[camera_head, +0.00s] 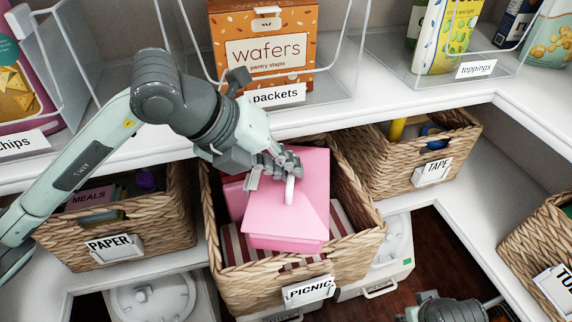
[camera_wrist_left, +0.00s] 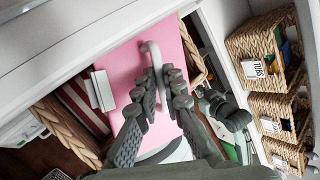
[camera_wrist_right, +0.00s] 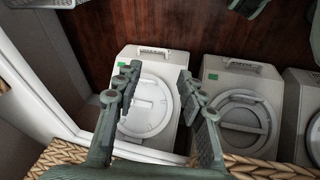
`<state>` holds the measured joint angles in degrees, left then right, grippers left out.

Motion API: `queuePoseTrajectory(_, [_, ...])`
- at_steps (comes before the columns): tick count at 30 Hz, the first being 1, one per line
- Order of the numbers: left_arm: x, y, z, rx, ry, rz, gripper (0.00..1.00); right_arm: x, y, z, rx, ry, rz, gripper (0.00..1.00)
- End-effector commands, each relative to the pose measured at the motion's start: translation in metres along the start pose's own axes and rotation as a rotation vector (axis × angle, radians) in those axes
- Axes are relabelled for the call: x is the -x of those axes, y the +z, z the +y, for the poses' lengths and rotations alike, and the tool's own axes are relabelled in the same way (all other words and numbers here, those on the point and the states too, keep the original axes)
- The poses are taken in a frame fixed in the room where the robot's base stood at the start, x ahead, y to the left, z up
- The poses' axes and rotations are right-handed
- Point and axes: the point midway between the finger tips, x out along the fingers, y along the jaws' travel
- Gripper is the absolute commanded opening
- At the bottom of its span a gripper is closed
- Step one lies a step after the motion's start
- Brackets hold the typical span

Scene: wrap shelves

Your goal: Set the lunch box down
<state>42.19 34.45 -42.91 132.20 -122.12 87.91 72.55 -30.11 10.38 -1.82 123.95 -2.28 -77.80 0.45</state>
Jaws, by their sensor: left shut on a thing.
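The pink lunch box (camera_head: 288,221) is in the head view, inside or just over the woven basket labelled PICNIC (camera_head: 348,258). My left gripper (camera_head: 287,178) is shut on the lunch box's pale handle, above its lid. In the left wrist view the handle (camera_wrist_left: 151,62) is between my left fingers and the pink lid (camera_wrist_left: 125,65) lies beyond. Whether the box's base touches the basket's contents is hidden. A red-and-white striped cloth (camera_head: 235,246) lies in the basket beside and under the box. My right gripper (camera_wrist_right: 155,90) is open and empty in the right wrist view.
Baskets labelled PAPER (camera_head: 150,225) and TAPE (camera_head: 410,165) stand on either side. The upper shelf (camera_head: 390,100) with a wafers box (camera_head: 262,45) runs close above the basket. White lidded bins (camera_wrist_right: 147,110) stand below on the dark floor.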

Motion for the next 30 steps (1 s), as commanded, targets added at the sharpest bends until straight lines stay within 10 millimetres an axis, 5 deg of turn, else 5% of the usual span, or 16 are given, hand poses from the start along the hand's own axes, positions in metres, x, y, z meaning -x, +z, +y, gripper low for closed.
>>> queuePoseTrajectory(2, [-0.001,0.000,0.000,0.000,-0.001,-0.001,0.00,0.003,-0.001,0.001,0.000,0.002,0.004,0.40])
queuePoseTrajectory(8, [-0.001,0.000,0.000,0.000,0.000,0.000,0.29,0.008,-0.003,0.002,0.002,0.004,0.011,0.40])
queuePoseTrajectory(19, [0.002,0.001,-0.001,0.000,0.000,0.000,0.29,0.007,0.001,0.002,0.004,0.004,0.002,0.40])
queuePoseTrajectory(22, [0.007,0.003,-0.004,0.000,0.000,0.000,0.29,-0.009,0.005,-0.002,0.001,-0.006,-0.012,0.40])
queuePoseTrajectory(30, [0.065,0.003,-0.003,-0.003,0.001,-0.006,0.29,-0.015,0.004,-0.003,0.001,-0.009,-0.008,0.40])
